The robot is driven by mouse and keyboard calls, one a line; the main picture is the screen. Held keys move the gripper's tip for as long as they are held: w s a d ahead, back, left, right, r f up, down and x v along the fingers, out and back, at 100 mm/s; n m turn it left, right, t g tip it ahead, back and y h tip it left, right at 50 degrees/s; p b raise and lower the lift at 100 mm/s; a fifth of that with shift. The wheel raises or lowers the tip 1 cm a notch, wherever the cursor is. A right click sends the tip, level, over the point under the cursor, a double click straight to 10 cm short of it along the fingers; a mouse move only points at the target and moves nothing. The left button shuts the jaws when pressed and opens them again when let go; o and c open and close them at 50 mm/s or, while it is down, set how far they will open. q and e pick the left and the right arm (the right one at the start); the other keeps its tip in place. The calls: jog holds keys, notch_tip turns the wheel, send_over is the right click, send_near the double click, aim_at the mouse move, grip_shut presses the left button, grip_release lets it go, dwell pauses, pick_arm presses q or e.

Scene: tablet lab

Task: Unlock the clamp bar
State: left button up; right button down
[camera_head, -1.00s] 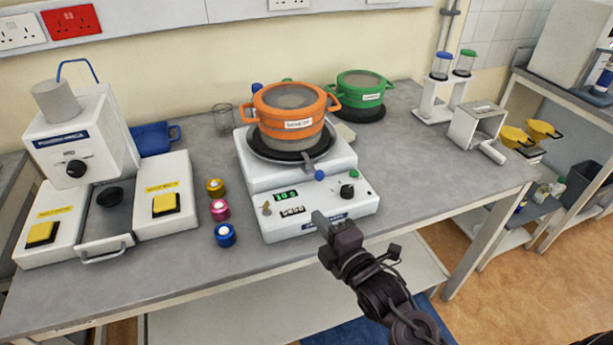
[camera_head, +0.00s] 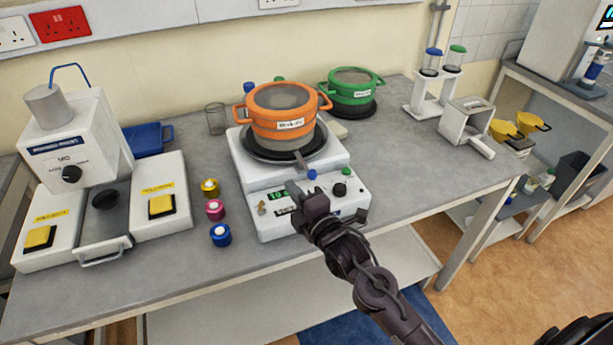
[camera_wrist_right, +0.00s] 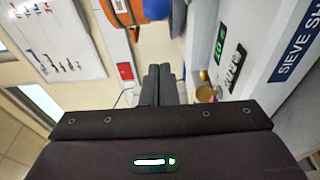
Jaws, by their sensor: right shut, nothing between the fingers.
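The clamp bar appears to be the grey bar (camera_head: 300,160) in front of the orange sieve pot (camera_head: 283,115) on the white sieve shaker (camera_head: 285,172). A blue ball (camera_head: 311,174) sits at its near end; it also shows at the top of the right wrist view (camera_wrist_right: 157,8). My right gripper (camera_head: 294,188) is shut and empty, in front of the shaker's panel, just left of and below the blue ball. My left gripper is out of view.
A brass switch (camera_head: 262,208) and a black knob (camera_head: 339,189) stick out from the panel. Gold, pink and blue jars (camera_head: 220,235) stand left of the shaker. A green pot (camera_head: 352,92) is behind it.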

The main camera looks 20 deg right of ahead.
jog(key=shift+x, duration=1.15)
jog(key=d+p, duration=0.2)
jog(key=d, duration=0.1)
jog(key=shift+r, duration=0.1)
jog(key=shift+s+d, duration=0.2)
jog(key=shift+d, duration=0.35)
jog(key=shift+w+a, duration=0.1)
jog(key=shift+d+n+y, duration=0.3)
jog(key=shift+y, duration=0.1)
